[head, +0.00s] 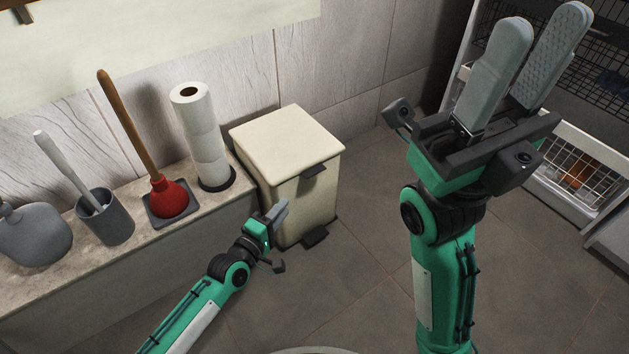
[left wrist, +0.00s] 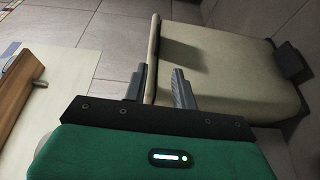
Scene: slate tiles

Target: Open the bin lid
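The cream bin (head: 298,205) stands on the floor against the wall, its flat lid (head: 285,140) down. My left gripper (head: 279,211) is in front of the bin's left part, below the lid edge. In the left wrist view the fingers (left wrist: 159,86) are apart with nothing held between them, near the bin (left wrist: 225,75) and its lid edge (left wrist: 154,40). I cannot tell whether they touch. My right gripper (head: 546,24) is raised, open and empty.
A stone ledge (head: 215,215) left of the bin holds a paper roll stack (head: 200,130), a plunger (head: 168,196), a brush holder (head: 104,218) and a grey rounded object (head: 38,235). A rack with wire baskets (head: 568,170) stands at right. The tiled floor (head: 350,285) between is clear.

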